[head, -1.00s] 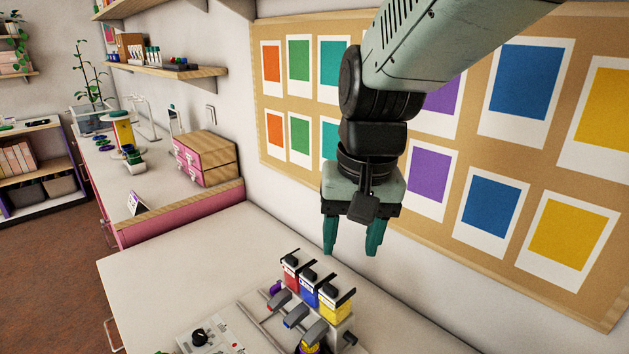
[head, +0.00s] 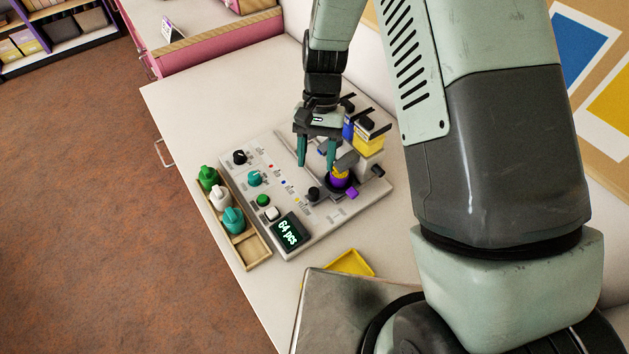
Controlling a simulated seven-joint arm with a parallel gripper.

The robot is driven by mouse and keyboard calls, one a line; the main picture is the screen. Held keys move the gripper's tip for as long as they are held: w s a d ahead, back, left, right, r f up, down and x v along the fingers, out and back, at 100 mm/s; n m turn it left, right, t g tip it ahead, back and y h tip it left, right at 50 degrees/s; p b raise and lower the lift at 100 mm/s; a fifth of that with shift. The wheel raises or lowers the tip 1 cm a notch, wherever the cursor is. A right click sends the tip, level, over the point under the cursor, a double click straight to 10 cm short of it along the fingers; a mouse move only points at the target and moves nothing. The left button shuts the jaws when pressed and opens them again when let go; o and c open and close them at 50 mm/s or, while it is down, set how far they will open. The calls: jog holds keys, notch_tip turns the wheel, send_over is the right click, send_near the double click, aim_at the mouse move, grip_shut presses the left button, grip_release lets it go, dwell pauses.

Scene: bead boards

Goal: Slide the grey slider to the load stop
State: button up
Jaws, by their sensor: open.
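My gripper (head: 319,160) points down over the bead board (head: 325,228), with its two teal fingers apart and nothing seen between them. It is over the rail area, to the left of the yellow hopper (head: 369,140). A purple cup (head: 339,182) with yellow in it stands on a dark round base at the lower end of the rail, right of and below the fingertips. A black knob (head: 313,194) is beside it. The grey slider cannot be told clearly from the grey board and chutes. The load stop's marking is too small to read.
The blue hopper (head: 348,127) is partly behind my gripper. The board has knobs, buttons and a display (head: 287,234) reading "64 pcs". A wooden tray (head: 256,250) with green, white and teal bottles lies left. A yellow tray (head: 351,262) lies in front.

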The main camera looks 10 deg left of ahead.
aim_at(313, 191)
jog(key=x, duration=0.7)
jog(key=shift+s+f, duration=0.2)
jog(key=shift+f, duration=0.05)
jog(key=shift+c, duration=0.5)
grip_shut()
